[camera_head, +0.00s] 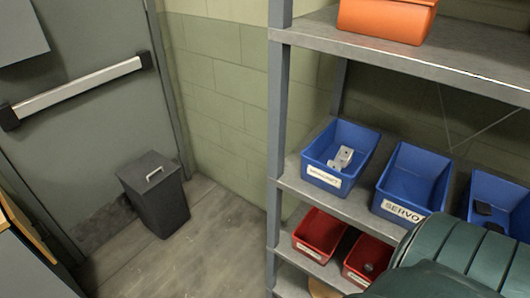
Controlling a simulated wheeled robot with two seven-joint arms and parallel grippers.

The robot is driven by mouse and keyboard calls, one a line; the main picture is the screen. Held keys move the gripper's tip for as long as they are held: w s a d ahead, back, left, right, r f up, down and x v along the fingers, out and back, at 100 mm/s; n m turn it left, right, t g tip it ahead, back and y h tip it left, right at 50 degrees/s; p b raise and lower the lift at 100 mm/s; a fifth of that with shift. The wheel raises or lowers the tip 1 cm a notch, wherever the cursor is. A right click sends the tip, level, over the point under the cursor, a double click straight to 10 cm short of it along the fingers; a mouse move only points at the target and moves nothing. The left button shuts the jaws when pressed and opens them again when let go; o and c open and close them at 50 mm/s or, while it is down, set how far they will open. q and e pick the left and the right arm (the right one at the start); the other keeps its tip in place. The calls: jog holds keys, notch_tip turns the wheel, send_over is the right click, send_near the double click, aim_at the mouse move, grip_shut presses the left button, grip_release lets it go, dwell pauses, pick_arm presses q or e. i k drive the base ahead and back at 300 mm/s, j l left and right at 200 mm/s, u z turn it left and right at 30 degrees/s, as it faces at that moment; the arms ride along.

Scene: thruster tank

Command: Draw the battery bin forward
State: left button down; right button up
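I cannot make out a label reading battery on any bin. A blue bin (321,154) with a small light grey part in it stands on the middle shelf, its front label too small to read surely. A blue bin labelled SERVO (407,190) stands to its right. A third blue bin (500,190) with dark items in it is partly hidden at the right edge. Two red bins, a left one (317,229) and a right one (357,259), sit on the shelf below; the right one is partly covered. Neither of my grippers is in view.
A grey metal shelf rack (279,110) holds the bins, with an orange bin (388,20) on top. A dark green ribbed shape (470,250) blocks the lower right. A dark lidded waste bin (157,201) stands by the grey door (85,110). The floor (210,245) between is clear.

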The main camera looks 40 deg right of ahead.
aim_at(318, 236)
jog(key=i+j+u, duration=0.1)
jog(key=i+u, duration=0.15)
jog(key=i, duration=0.45)
jog(key=i+z, duration=0.35)
jog(key=i+j+z, duration=0.15)
jog(key=z, duration=0.15)
jog(key=i+z, duration=0.2)
jog(key=z, duration=0.25)
jog(key=i+j+z, duration=0.15)
jog(key=z, duration=0.25)
jog(key=i+j+z, duration=0.15)
jog(key=z, duration=0.3)
jog(key=i+j+z, duration=0.2)
jog(key=z, duration=0.25)
jog(key=i+j+z, duration=0.1)
jog(key=j+z, duration=0.3)
jog(key=i+j+z, duration=0.1)
jog(key=z, duration=0.35)
jog(key=j+z, duration=0.75)
jog(key=j, duration=0.15)
